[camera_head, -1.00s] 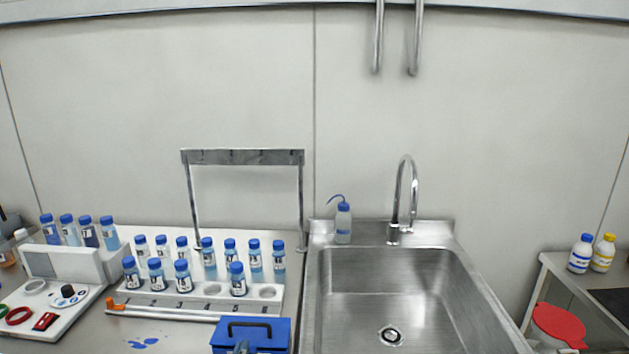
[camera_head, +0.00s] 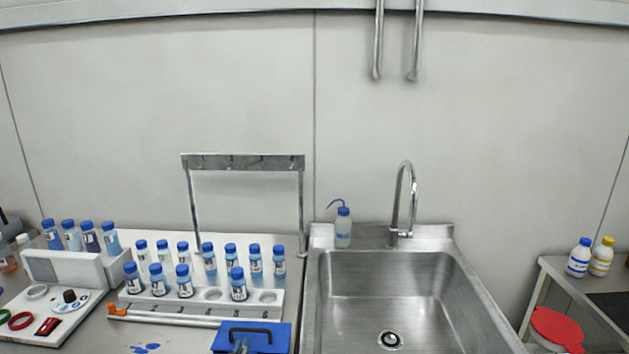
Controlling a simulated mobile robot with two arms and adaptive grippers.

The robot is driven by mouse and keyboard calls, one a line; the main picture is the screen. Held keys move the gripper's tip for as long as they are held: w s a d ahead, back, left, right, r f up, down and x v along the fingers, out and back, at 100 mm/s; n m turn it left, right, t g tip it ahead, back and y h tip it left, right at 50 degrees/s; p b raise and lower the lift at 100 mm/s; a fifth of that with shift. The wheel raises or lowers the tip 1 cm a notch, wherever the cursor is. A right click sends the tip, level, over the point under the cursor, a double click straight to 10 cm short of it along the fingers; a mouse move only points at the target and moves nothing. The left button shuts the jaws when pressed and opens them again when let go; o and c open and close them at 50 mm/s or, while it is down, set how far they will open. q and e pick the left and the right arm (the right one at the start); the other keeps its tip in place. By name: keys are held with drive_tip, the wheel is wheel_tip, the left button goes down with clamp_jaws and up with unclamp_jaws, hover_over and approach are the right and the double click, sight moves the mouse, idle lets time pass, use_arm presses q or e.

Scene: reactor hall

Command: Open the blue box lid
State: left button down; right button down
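The blue box (camera_head: 273,339) is at the bottom edge of the head view, left of the sink. Its lid looks closed and has a dark handle (camera_head: 250,330) on top. The lower part of the box is cut off by the picture edge. A small grey tip, which seems to be my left gripper (camera_head: 241,346), shows at the bottom edge in front of the box, just below the handle. Whether it touches the box, and whether it is open or shut, I cannot tell. My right gripper is not in view.
Behind the box stands a white rack (camera_head: 190,302) with several blue-capped vials. A white device (camera_head: 50,305) is at the left. The steel sink (camera_head: 312,300) with a tall faucet (camera_head: 400,200) is at the right. A wash bottle (camera_head: 343,228) stands behind it.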

use_arm(q)
drive_tip(key=shift+w+r+p, duration=0.7)
drive_tip(key=shift+w+r, duration=0.1)
drive_tip(key=shift+w, duration=0.2)
drive_tip(key=shift+w+r+p, duration=0.65)
drive_tip(key=shift+w+r, duration=0.1)
drive_tip(key=shift+w, duration=0.2)
drive_tip(key=shift+w+d, duration=0.15)
drive_tip(key=shift+w, duration=1.85)
drive_tip(key=shift+w, duration=0.1)
drive_tip(key=shift+w+b, duration=0.5)
drive_tip(key=shift+w, duration=0.9)
drive_tip(key=shift+s+r+p, duration=0.25)
drive_tip(key=shift+s+p, duration=0.2)
drive_tip(key=shift+s, duration=0.75)
drive_tip(key=shift+s+r+p, duration=0.2)
drive_tip(key=shift+s+p, duration=0.25)
drive_tip(key=shift+s, duration=0.75)
drive_tip(key=s+r+p, duration=0.1)
drive_tip(key=s, duration=0.6)
drive_tip(key=shift+s+a+p, duration=0.15)
drive_tip(key=shift+a+p, duration=0.05)
drive_tip(key=shift+p, duration=0.15)
